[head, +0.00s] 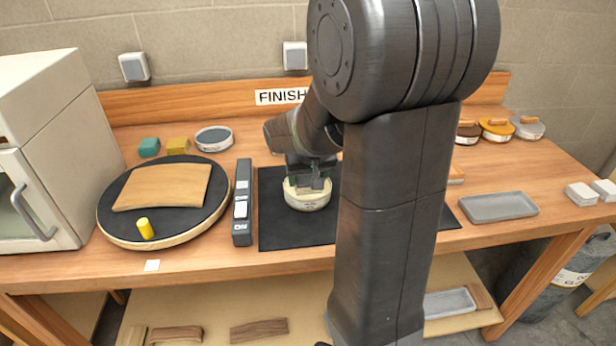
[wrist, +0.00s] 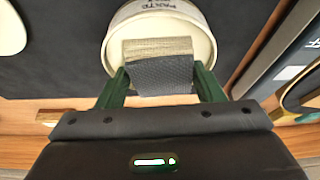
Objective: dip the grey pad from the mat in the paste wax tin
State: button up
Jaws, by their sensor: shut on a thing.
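The paste wax tin (head: 308,202) is a round cream tin standing upright on the black mat (head: 283,232). It also shows in the wrist view (wrist: 118,40), with lettering on its far side. My gripper (head: 308,180) is directly over the tin, pointing down. In the wrist view its green fingers (wrist: 162,82) are shut on the grey pad (wrist: 163,76), which has a textured grey face and a paler tan end. The pad overlaps the tin's opening. How deep it sits, or whether it touches the wax, I cannot tell.
Left of the mat are a long dark switch box (head: 242,215) and a round black turntable (head: 112,222) bearing a curved wood sheet (head: 162,187) and a yellow peg (head: 146,229). A grey tray (head: 498,207) lies to the right. Several tins stand at the back right.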

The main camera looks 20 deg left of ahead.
jog(key=shift+f, duration=0.1)
jog(key=shift+r+p, duration=2.65)
jog(key=shift+r, duration=0.95)
jog(key=shift+f, duration=0.1)
